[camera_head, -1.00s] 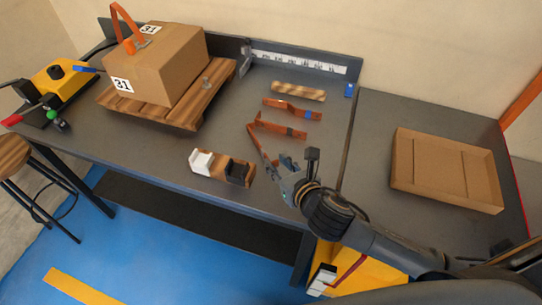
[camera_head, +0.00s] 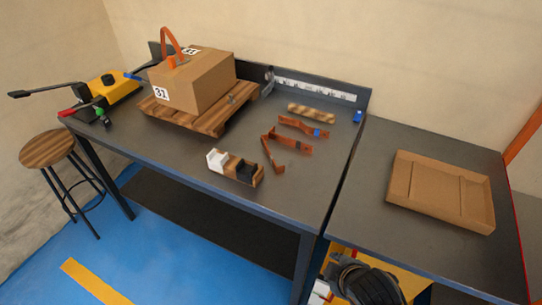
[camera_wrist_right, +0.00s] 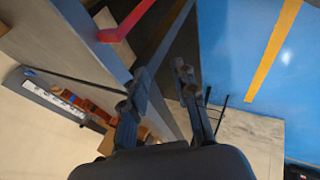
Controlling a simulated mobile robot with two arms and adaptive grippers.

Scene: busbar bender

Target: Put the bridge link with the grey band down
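Copper bridge links lie on the grey bench in the head view. One link (camera_head: 290,142) has a dark, greyish band near its right end; it lies flat. A plain-looking copper strip (camera_head: 271,156) lies in front of it at an angle, their left ends close together; I cannot tell whether they touch. A link with a blue band (camera_head: 302,126) lies just behind. My right gripper (camera_wrist_right: 160,72) is open and empty in the right wrist view, away from the links, by the bench edge. My left gripper is not in view.
A block with a white and a black holder (camera_head: 235,167) stands near the front edge. A carton (camera_head: 195,78) sits on a wooden pallet (camera_head: 205,120). A striped bar (camera_head: 311,113) lies at the back. A cardboard tray (camera_head: 440,190) stands on the right table. Bare bench lies right of the links.

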